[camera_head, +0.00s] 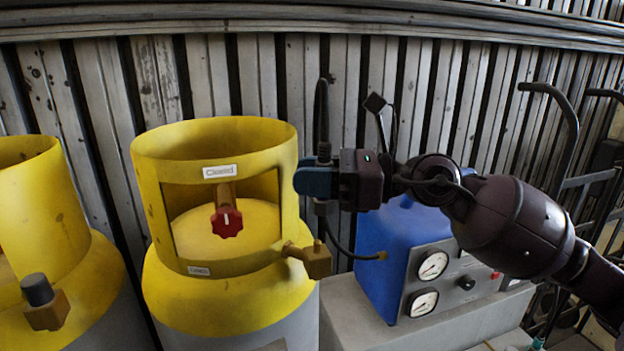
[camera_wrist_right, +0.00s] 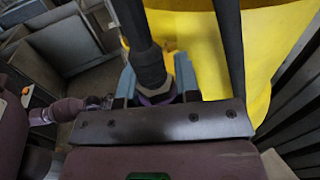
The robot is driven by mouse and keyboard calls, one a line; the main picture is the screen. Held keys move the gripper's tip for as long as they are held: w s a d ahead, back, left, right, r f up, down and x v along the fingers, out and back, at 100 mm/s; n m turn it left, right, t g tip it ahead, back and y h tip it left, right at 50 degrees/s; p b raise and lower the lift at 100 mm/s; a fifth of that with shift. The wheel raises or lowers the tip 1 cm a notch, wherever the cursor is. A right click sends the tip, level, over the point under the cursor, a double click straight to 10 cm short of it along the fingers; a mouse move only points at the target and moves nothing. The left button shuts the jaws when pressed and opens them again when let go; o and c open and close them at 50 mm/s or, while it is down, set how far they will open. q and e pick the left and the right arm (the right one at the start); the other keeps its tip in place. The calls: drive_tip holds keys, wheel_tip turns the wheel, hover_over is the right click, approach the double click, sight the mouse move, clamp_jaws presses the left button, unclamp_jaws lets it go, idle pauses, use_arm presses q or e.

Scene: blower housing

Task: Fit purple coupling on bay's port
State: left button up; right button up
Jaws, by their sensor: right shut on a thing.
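My right gripper (camera_head: 315,183) has blue fingers and is shut on the purple coupling. The purple coupling (camera_wrist_right: 157,96) shows as a purple ring between the fingers in the right wrist view, with a black hose (camera_wrist_right: 142,40) joined to it. In the head view the gripper hides most of the coupling, and the hose (camera_head: 322,110) rises above it. The middle yellow cylinder (camera_head: 222,285) has a brass port (camera_head: 316,260) on its right side. The gripper is above this port, and a dark piece hangs below the fingers, apparently just above it. My left gripper is not in view.
A red valve knob (camera_head: 227,222) sits inside the middle cylinder's collar, under a "Closed" label (camera_head: 220,171). Another yellow cylinder (camera_head: 75,260) with a dark-capped brass port (camera_head: 45,305) stands left.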

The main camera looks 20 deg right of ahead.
sight(315, 209)
drive_tip(key=shift+w+a+f+b, duration=0.1)
drive_tip(key=shift+f+b, duration=0.45)
drive_tip(key=shift+f, duration=0.2)
drive_tip(key=shift+w+a+f+b, duration=0.1)
drive_tip(key=shift+a+f+b, duration=0.05)
drive_tip(key=shift+f+b, duration=0.55)
drive_tip(key=shift+w+a+f+b, duration=0.1)
drive_tip(key=shift+f+b, duration=0.3)
drive_tip(key=shift+f, duration=0.45)
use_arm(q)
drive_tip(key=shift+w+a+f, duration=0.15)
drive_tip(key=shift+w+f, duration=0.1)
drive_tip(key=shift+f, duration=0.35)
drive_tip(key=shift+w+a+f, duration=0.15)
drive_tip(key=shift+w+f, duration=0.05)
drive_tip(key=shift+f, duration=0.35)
use_arm(e)
drive_tip(key=shift+r, duration=0.2)
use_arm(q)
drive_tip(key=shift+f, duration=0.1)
use_arm(e)
drive_tip(key=shift+f, duration=0.1)
drive_tip(key=shift+f, duration=0.4)
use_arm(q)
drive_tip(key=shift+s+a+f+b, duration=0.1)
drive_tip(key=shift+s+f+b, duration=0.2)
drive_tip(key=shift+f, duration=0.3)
use_arm(e)
drive_tip(key=shift+f, duration=0.1)
